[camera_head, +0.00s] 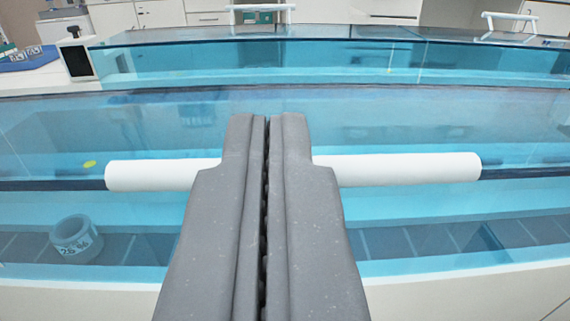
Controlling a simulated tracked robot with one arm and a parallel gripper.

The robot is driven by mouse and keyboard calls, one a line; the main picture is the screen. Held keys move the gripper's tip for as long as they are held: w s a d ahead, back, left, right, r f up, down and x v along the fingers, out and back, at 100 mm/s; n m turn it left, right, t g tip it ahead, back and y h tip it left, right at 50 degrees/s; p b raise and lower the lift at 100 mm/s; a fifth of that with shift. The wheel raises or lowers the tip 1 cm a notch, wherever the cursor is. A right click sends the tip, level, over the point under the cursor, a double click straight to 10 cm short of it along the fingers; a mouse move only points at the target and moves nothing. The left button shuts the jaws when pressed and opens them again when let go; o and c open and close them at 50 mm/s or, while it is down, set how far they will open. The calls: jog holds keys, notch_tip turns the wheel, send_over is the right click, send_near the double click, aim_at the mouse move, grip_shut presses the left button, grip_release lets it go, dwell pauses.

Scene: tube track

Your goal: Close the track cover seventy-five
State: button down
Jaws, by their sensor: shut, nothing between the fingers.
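A clear bluish track cover (440,120) spans the view, with a long white bar handle (410,169) along its near side. No number seventy-five can be read on it. How far the cover stands open or shut is hard to tell from this angle. My gripper (267,118) is shut and empty, its two grey fingers pressed together. The fingers pass in front of the middle of the handle and hide that part. Whether they touch the handle or the cover cannot be told.
A grey ring (77,240) with dark markings sits at the lower left in the track area. Behind lies another clear covered track (330,62), with white handles farther back. A dark-faced box (78,60) stands at the upper left near a blue tray (28,56).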

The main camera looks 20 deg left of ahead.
jog(key=shift+s+a+f, duration=0.1)
jog(key=shift+a+f, duration=0.1)
jog(key=shift+f, duration=0.2)
notch_tip(320, 180, up, 5)
jog(key=p, duration=0.2)
jog(key=f+v, duration=0.1)
jog(key=v, duration=0.8)
jog(key=w+d+r+m+h, duration=0.1)
jog(key=w+d+r+h, duration=0.15)
jog(key=r, duration=1.05)
jog(key=w+d+r+m+h, duration=0.1)
jog(key=d+r+h, duration=0.3)
jog(key=r, duration=0.9)
jog(key=s+a+r+m+g, duration=0.1)
jog(key=s+r+m+g, duration=0.1)
jog(key=s+r, duration=1.8)
jog(key=shift+a+r, duration=0.4)
jog(key=shift+r, duration=0.25)
